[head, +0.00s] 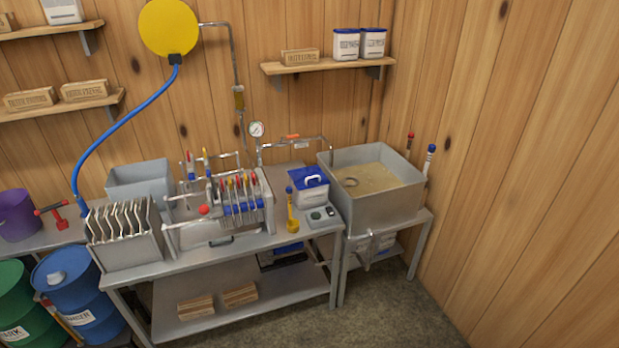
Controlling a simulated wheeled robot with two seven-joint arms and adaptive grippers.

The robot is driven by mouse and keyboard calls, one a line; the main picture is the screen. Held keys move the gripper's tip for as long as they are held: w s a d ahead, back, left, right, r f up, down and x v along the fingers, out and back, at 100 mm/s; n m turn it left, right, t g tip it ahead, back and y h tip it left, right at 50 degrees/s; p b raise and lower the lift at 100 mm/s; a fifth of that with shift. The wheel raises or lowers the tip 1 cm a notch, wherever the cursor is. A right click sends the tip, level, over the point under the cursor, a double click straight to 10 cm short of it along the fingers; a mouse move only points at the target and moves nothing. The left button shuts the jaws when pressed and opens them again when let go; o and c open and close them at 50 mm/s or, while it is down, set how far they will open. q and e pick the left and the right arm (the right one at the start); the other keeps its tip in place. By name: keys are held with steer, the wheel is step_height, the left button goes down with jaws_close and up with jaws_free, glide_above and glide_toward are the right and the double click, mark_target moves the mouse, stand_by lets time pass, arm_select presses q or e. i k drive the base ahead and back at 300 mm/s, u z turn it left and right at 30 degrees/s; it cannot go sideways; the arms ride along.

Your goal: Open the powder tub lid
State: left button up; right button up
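A white powder tub (312,194) with a blue lid (309,176) stands at the right end of the metal workbench. The lid sits on top of the tub and carries a white handle. The lid looks closed, though its edge is too small to see clearly. Neither of my grippers shows in the head view.
A yellow tool with a blue top (292,212) stands just left of the tub, and a small grey device (322,216) sits in front of it. A grey basin (378,208) is at the right. Two similar tubs (346,44) are on the upper shelf.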

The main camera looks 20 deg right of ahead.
mark_target(308, 174)
steer(key=z, duration=0.25)
steer(key=i, duration=2.3)
steer(key=u, duration=0.1)
